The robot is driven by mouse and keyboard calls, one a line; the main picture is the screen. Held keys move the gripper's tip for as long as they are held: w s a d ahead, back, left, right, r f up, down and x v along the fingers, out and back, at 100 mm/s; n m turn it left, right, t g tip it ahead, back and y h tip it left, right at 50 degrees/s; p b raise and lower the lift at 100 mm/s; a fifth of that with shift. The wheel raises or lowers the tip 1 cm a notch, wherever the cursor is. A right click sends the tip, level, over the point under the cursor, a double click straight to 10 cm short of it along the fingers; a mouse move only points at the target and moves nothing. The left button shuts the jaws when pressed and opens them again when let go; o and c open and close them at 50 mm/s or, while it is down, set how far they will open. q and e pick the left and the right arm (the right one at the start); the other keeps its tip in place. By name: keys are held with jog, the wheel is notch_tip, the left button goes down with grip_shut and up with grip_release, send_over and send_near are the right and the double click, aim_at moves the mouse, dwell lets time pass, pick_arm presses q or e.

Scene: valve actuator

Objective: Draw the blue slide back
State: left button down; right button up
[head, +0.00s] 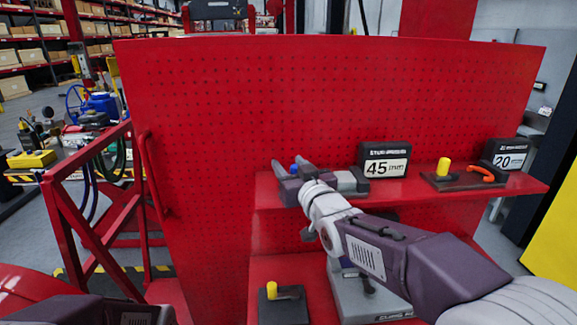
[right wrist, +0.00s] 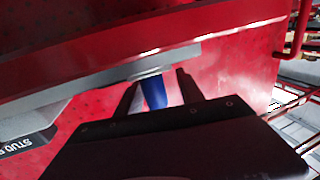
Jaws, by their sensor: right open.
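The blue slide (head: 294,169) shows as a small blue piece at the left end of a grey body (head: 350,183) on the upper red shelf. My right gripper (head: 292,166) reaches it from the front right, its fingers open on either side of the blue piece. In the right wrist view, the blue slide (right wrist: 153,92) stands between the two dark fingers of my right gripper (right wrist: 157,84), nearer the left one. I cannot tell whether either finger touches it. My left gripper is out of view; only part of my left arm shows at the bottom left.
A black block marked 45 mm (head: 384,160) stands right of the slide. Farther right are a plate with a yellow knob (head: 444,167) and orange handle (head: 481,174), and a 20 mm block (head: 507,154). A red pegboard (head: 300,100) rises behind. A yellow-knobbed block (head: 283,304) sits below.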

aim_at(292, 172)
jog(key=b+v, duration=0.1)
jog(key=v, duration=0.6)
jog(key=shift+s+a+b, duration=0.2)
jog(key=shift+b, duration=0.2)
jog(key=shift+s+d, duration=0.15)
jog(key=shift+s, duration=0.45)
